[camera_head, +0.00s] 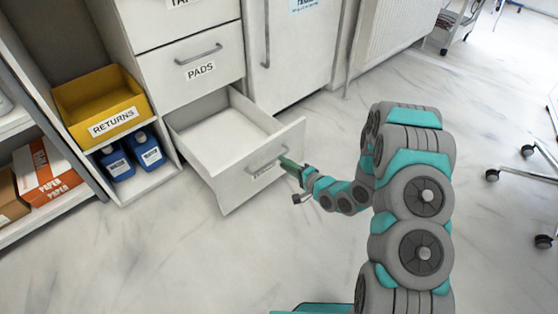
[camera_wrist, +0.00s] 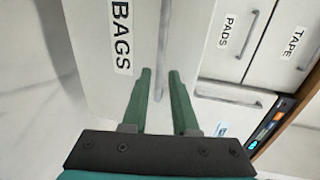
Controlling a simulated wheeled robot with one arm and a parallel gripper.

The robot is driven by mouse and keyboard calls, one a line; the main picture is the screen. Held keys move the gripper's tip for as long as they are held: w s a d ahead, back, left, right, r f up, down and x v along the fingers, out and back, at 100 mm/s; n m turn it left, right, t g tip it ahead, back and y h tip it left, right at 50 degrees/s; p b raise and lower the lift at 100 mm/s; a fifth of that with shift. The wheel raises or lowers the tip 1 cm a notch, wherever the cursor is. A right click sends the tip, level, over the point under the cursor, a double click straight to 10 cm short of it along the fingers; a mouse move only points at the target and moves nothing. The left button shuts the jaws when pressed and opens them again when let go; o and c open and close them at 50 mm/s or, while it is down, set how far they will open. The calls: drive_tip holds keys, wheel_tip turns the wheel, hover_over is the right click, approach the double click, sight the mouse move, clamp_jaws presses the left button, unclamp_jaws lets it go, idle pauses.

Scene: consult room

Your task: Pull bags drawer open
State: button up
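The BAGS drawer (camera_head: 222,189) is the bottom drawer of the white cabinet and stands well out, its empty inside showing. Its front also shows in the wrist view (camera_wrist: 95,60), with the BAGS label (camera_wrist: 122,32). Its grey bar handle (camera_wrist: 166,38) runs down the picture to between my fingertips. My gripper (camera_head: 287,163) is at the right part of the drawer front, by the handle. In the wrist view my gripper (camera_wrist: 160,74) has its two green fingers apart, on either side of the handle, with some gap showing. Contact with the handle is hard to see.
The PADS drawer (camera_head: 203,87) above is shut. A yellow RETURNS bin (camera_head: 95,92), blue bottles (camera_head: 149,151) and an orange paper box (camera_head: 43,172) sit on shelves at left. Free floor (camera_head: 180,260) lies in front. Wheeled chair legs (camera_head: 530,176) stand at right.

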drive_tip(key=v, duration=0.3)
idle(0.6)
drive_tip(key=w+d+r+n+g+h, duration=0.2)
drive_tip(key=d+r+n+h, duration=0.4)
drive_tip(key=d, duration=0.5)
drive_tip(key=s+d+r+g+h+p, duration=0.25)
drive_tip(key=s+d+r+h, duration=0.25)
drive_tip(key=s+d+r, duration=0.3)
drive_tip(key=s+a+r+n+g, duration=0.1)
drive_tip(key=s+r, duration=0.4)
drive_tip(key=s, duration=0.6)
drive_tip(key=s+a+r+n+g, duration=0.1)
drive_tip(key=s+r+g, duration=0.3)
drive_tip(key=s, duration=0.8)
drive_tip(key=s+a+r+n+g, duration=0.1)
drive_tip(key=s+a+r+g, duration=0.2)
drive_tip(key=s, duration=0.9)
wheel_tip(320, 180, up, 3)
